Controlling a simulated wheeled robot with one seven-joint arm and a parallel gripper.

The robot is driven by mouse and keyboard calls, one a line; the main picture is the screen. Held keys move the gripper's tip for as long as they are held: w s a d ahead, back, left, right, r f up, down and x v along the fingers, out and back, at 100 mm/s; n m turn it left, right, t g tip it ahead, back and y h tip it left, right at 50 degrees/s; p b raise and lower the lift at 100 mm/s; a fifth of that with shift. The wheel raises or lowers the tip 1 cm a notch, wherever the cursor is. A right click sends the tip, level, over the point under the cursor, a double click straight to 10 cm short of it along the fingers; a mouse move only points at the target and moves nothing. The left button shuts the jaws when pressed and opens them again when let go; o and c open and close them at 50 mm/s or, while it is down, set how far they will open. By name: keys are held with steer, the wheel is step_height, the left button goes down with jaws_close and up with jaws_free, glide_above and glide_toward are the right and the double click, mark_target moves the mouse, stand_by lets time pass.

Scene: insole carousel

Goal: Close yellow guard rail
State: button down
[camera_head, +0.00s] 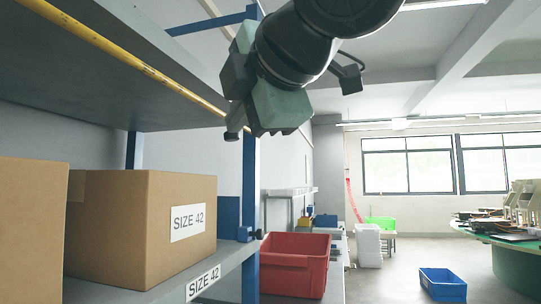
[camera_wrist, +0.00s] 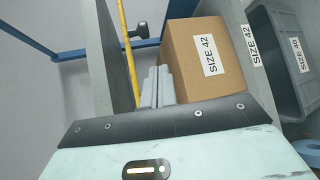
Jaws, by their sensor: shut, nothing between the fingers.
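The yellow guard rail (camera_head: 130,62) runs as a long bar along the edge of the upper shelf in the head view, from the top left toward my gripper. In the wrist view the yellow guard rail (camera_wrist: 131,55) passes just left of the fingers. A dark knob-like piece (camera_wrist: 140,29) sits beside it. My gripper (camera_wrist: 157,72) is shut and empty, its fingers together close to the rail. Whether they touch the rail cannot be told. In the head view the wrist hides part of the shelf end.
A SIZE 42 carton (camera_head: 140,225) stands on the lower shelf beside another carton (camera_head: 32,230). A blue post (camera_head: 250,185) stands by the shelf end. A red bin (camera_head: 294,265) is beyond it. A grey bin (camera_wrist: 262,30) shows at the right of the wrist view.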

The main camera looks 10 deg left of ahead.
steer(key=w+a+p, duration=0.2)
steer(key=w+a, duration=0.4)
steer(key=w, duration=0.2)
steer(key=shift+f+t, duration=0.25)
steer(key=shift+t, duration=0.15)
steer(key=shift+s+d+r+n+p, duration=0.1)
steer(key=shift+d+r+n+p, duration=0.15)
steer(key=shift+p, duration=0.75)
